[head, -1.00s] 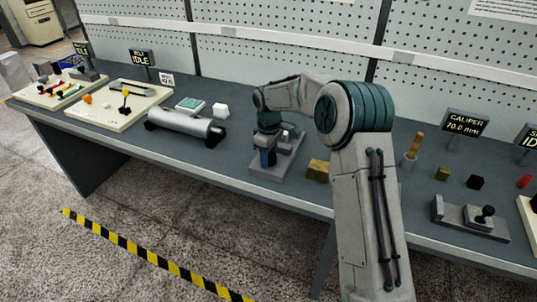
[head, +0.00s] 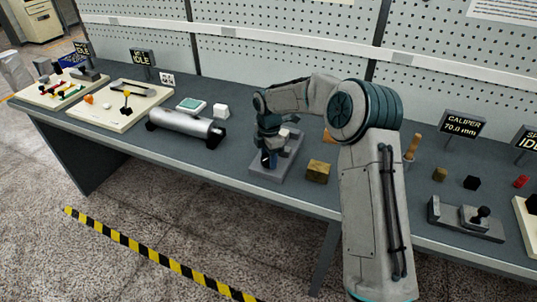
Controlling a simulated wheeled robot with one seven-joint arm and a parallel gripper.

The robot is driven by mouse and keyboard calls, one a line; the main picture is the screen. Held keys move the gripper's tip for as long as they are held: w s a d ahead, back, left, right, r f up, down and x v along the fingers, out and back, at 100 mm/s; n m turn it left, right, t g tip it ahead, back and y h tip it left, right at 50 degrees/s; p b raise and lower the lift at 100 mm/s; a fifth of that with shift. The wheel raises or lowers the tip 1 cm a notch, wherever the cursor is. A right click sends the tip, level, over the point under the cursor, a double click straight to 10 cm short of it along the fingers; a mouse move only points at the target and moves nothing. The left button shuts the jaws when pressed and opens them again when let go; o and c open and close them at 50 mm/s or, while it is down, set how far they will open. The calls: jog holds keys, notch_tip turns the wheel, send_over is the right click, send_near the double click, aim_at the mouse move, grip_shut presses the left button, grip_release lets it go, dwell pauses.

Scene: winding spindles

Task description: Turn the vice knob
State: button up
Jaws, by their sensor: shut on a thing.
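The vice (head: 287,163) is a grey block-like fixture with a flat base, on the bench in the middle of the head view. My gripper (head: 268,156) points down over its front-left part and is shut on the vice knob. The knob itself is mostly hidden by the fingers and wrist, so its angle cannot be told. A small dark blue part shows at the fingertips.
A brass block (head: 318,171) lies just right of the vice. A silver cylinder (head: 185,127) lies to the left. The caliper fixture (head: 465,218) with a black knob stands far right. My forearm crosses above the bench.

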aim_at(268, 157)
jog(key=n, duration=0.2)
jog(key=n+p, duration=0.1)
jog(key=n, duration=0.2)
jog(key=shift+w+a+r, duration=0.1)
jog(key=shift+r, duration=0.1)
jog(key=shift+n, duration=0.3)
jog(key=o, duration=1)
jog(key=shift+f, duration=0.15)
notch_tip(268, 157, up, 14)
jog(key=b, duration=0.1)
